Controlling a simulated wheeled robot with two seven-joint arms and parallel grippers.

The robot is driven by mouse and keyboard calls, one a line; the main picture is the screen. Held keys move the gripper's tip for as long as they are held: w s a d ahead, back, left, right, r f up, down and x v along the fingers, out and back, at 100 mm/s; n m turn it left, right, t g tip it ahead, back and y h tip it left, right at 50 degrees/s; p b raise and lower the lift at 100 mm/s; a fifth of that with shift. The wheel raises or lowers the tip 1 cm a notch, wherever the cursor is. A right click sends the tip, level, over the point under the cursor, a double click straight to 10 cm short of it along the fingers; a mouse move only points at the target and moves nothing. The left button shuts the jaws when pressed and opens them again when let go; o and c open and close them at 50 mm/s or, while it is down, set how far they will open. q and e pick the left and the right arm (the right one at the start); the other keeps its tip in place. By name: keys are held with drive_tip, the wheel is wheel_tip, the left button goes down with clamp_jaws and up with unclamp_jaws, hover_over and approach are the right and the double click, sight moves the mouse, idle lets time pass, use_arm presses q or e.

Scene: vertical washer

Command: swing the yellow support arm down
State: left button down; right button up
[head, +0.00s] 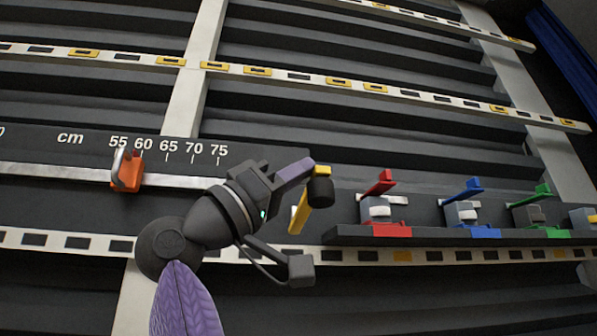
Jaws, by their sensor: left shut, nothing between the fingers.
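The yellow support arm (299,212) shows just left of the row of coloured levers, at the middle of the panel. It slants up to the right to a yellow top end at a black cylindrical knob. Part of it is hidden behind the knob and my gripper. My left gripper (301,168) reaches in from below, with its purple fingertips together and empty. The tips are just left of the arm's yellow top end; I cannot tell whether they touch it. My right gripper is not in view.
Red (378,184), blue (465,190) and green (537,198) levers on clamps stand on a dark ledge to the right. An orange slider (127,172) sits on the scale rail at left, near 55 cm. Slotted rails (300,76) cross the panel above.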

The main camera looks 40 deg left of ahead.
use_arm(q)
drive_tip(key=shift+w+d+f, duration=0.1)
drive_tip(key=shift+w+f, duration=0.1)
drive_tip(key=shift+f, duration=0.05)
drive_tip(key=b+v, duration=0.3)
drive_tip(key=v, duration=0.7)
drive_tip(key=shift+s+r, duration=0.2)
